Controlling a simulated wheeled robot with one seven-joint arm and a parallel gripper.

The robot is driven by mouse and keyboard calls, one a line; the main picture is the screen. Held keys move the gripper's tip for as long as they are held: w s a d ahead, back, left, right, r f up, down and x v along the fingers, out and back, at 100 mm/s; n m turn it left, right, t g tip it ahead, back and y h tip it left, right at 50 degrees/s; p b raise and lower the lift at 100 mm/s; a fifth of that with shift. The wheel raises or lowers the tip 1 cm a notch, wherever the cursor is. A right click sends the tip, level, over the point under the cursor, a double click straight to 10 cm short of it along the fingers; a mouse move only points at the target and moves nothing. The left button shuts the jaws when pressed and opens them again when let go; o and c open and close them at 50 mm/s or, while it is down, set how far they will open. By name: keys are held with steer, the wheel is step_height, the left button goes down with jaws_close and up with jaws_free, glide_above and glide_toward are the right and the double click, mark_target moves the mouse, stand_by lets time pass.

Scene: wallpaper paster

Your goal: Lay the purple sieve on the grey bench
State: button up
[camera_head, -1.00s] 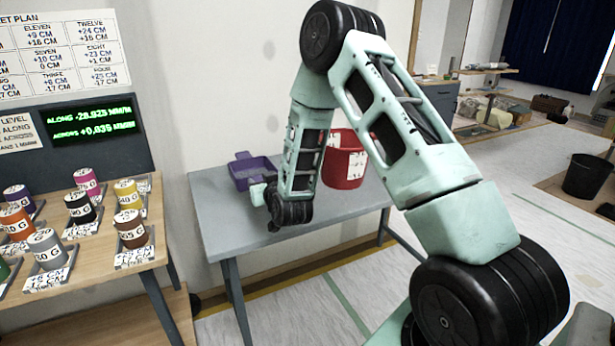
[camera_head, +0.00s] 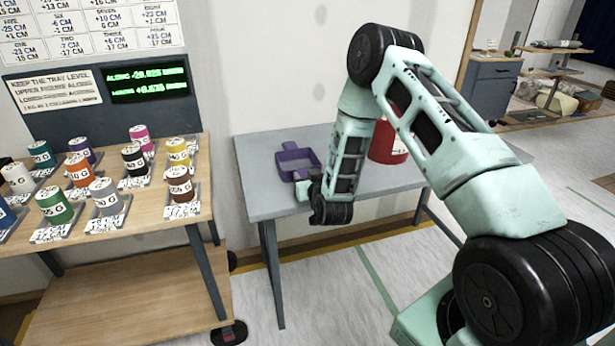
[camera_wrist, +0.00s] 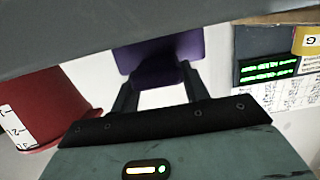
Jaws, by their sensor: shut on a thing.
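The purple sieve (camera_head: 297,162) is a shallow square tray with a tab, seen over the back left part of the grey bench (camera_head: 270,204). My gripper (camera_head: 303,187) is shut on its near side. In the wrist view the purple sieve (camera_wrist: 165,55) sits at the two dark fingers (camera_wrist: 158,92). The grey bench (camera_wrist: 60,35) fills the top of that tilted, upside-down view and cuts off part of the sieve. The sieve looks roughly level. I cannot tell whether it touches the bench or hangs just above it.
A red bucket (camera_head: 388,140) stands on the bench right of the sieve, partly behind my arm. A wooden table (camera_head: 120,215) with several labelled weights stands to the left. A wall display (camera_head: 149,85) shows green digits. The bench's front left is clear.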

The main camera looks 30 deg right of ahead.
steer(key=o, duration=1.1)
steer(key=shift+f, duration=0.1)
